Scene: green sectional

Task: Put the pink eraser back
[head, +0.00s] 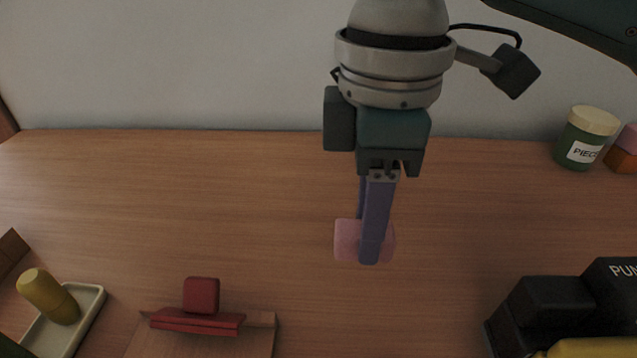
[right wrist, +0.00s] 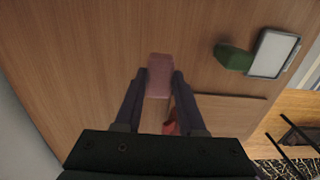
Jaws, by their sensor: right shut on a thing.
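The pink eraser (head: 345,241) is a small rounded block. My right gripper (head: 376,258) points down and is shut on it, one finger covering its middle in the head view. In the right wrist view the eraser (right wrist: 160,80) sits between the two fingertips (right wrist: 160,73). I cannot tell whether it touches the table or hangs just above it. My left gripper is not in view.
A shallow tray (head: 91,318) with a yellow peg (head: 48,295) is at lower left. A wooden board (head: 262,338) with red pieces (head: 201,296) is at the bottom. A black punch (head: 550,305) and a green jar (head: 583,140) stand right. The middle tabletop is clear.

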